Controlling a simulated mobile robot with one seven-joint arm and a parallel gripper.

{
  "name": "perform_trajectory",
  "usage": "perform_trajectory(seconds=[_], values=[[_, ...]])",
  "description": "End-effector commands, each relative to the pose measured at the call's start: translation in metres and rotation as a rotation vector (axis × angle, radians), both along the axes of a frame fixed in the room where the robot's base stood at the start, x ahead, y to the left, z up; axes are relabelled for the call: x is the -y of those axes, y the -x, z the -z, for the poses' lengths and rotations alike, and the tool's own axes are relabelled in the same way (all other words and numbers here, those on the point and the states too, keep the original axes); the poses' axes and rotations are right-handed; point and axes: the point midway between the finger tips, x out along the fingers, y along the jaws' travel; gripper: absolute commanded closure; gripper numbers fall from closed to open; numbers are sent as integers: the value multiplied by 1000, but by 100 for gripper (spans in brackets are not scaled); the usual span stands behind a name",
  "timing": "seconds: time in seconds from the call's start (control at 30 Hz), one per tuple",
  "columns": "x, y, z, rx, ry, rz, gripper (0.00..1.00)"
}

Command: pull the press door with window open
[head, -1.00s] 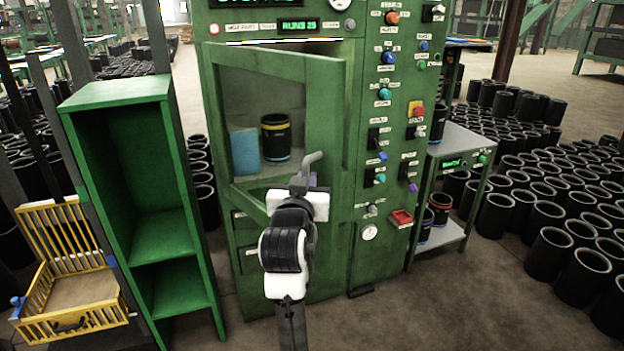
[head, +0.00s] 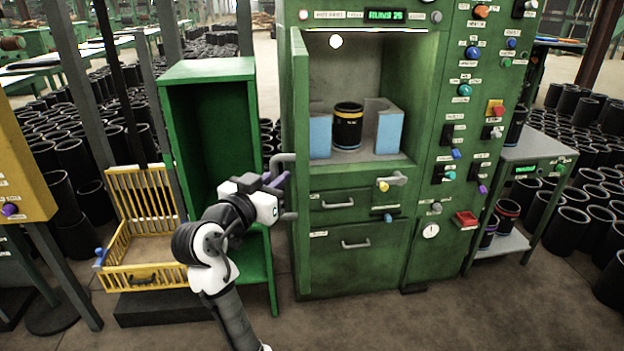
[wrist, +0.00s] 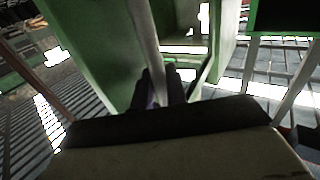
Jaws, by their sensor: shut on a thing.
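The press door (head: 301,150) is green and stands swung wide open at the left side of the green press (head: 352,180), seen nearly edge-on in the head view. Its window cannot be seen from this angle. A grey bar handle (head: 285,158) is on the door's outer side. My gripper (head: 278,182) is shut on the handle. In the wrist view the dark fingers (wrist: 160,88) close around the pale handle bar (wrist: 146,45). Inside the open chamber, a black sleeve with a yellow band (head: 347,126) stands between two light blue blocks (head: 384,127).
A green open shelf cabinet (head: 208,75) stands close behind my gripper, left of the door. A yellow crate (head: 145,240) sits farther left. A grey side table (head: 525,150) and many black sleeves stand to the right. Floor in front of the press is clear.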

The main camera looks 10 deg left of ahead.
Motion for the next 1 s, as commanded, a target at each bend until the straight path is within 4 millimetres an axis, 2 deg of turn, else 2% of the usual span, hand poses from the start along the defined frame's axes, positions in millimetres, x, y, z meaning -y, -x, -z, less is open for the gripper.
perform_trajectory(seconds=[0.03, 0.1, 0.4, 0.6, 0.97, 1.0], values=[[-14, 3, -1, 1, 2, 2, 100], [-28, 5, -1, 1, 3, 34, 100], [-64, 10, -1, 0, 1, 119, 100], [-72, 10, 0, -1, -1, 138, 100], [-72, 10, 1, -3, 0, 140, 100], [-72, 10, 1, -3, 0, 140, 82]])
